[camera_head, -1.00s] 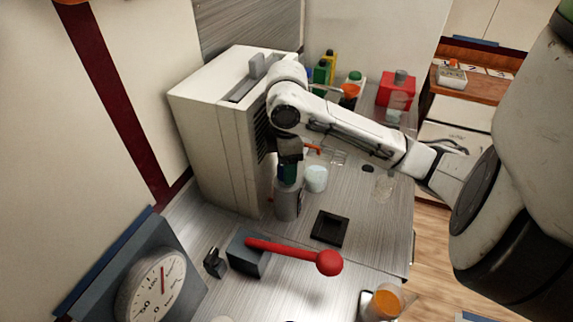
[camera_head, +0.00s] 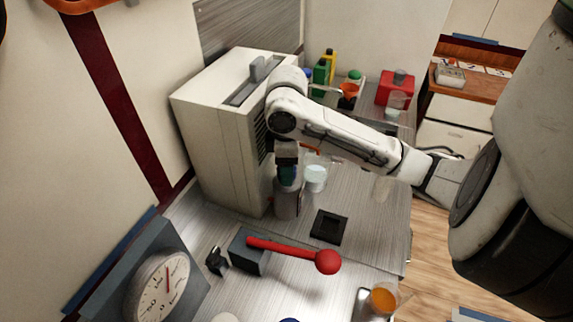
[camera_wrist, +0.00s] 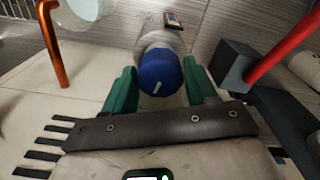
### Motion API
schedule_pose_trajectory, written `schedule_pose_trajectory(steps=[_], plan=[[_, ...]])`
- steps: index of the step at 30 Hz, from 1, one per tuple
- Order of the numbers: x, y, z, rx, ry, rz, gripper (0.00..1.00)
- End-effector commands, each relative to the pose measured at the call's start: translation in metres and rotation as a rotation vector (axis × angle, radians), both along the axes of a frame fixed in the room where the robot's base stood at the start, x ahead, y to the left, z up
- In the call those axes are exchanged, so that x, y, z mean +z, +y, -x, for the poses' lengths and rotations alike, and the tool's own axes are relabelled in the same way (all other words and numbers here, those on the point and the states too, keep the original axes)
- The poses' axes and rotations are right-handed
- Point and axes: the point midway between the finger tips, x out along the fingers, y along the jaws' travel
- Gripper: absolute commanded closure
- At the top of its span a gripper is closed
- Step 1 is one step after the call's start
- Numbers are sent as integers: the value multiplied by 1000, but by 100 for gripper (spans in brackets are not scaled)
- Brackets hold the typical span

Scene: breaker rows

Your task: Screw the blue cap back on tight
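The blue cap (camera_wrist: 158,72), with a short white mark on top, sits on the mouth of a grey bottle (camera_wrist: 163,40) in the wrist view. In the head view the grey bottle (camera_head: 287,204) stands upright on the counter beside the beige cabinet. There the cap is mostly hidden by my gripper (camera_head: 288,174), which is right above the bottle. In the wrist view the green fingers of my gripper (camera_wrist: 160,78) flank the cap on both sides, their tips close to its edges. I cannot tell whether they touch it. How tightly the cap sits does not show.
A beige cabinet (camera_head: 222,140) stands close on the left. A white cup (camera_head: 315,178) is close behind the bottle. Coloured bottles (camera_head: 325,70) and a red box (camera_head: 394,88) stand farther back.

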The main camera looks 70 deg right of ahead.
Motion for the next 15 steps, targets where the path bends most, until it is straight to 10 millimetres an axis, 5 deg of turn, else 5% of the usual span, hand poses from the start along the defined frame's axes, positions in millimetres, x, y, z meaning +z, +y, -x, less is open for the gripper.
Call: schedule_pose_trajectory(steps=[6, 15], plan=[[0, 0, 0, 1, 0, 0, 22], [3, 0, 0, 2, 0, 2, 21]])
